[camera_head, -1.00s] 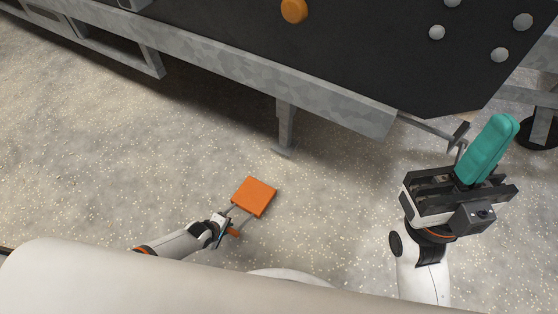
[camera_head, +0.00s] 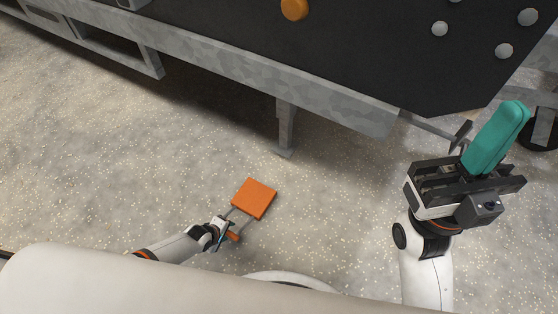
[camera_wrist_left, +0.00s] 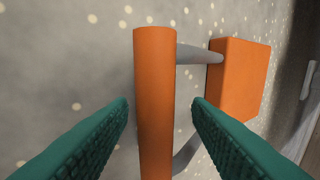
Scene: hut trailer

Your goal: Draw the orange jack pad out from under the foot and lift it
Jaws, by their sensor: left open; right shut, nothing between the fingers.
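The orange jack pad (camera_head: 254,198) is a square block on the speckled floor, clear of the foot (camera_head: 284,153) of the trailer's leg and nearer to me. Two grey rods join it to an orange bar handle (camera_head: 234,236). My left gripper (camera_head: 228,235) is at this handle. In the left wrist view, its green fingers (camera_wrist_left: 160,112) are apart, with the upright handle (camera_wrist_left: 155,100) between them and a gap on each side. The pad also shows there (camera_wrist_left: 238,78), beyond the fingers. My right gripper (camera_head: 516,110) is off to the right, its teal fingers shut and empty.
The trailer's grey frame rail (camera_head: 240,75) crosses above, with the leg (camera_head: 286,128) hanging from it. A hitch bar (camera_head: 430,124) and a dark wheel (camera_head: 540,130) are near my right gripper. The floor around the pad is clear.

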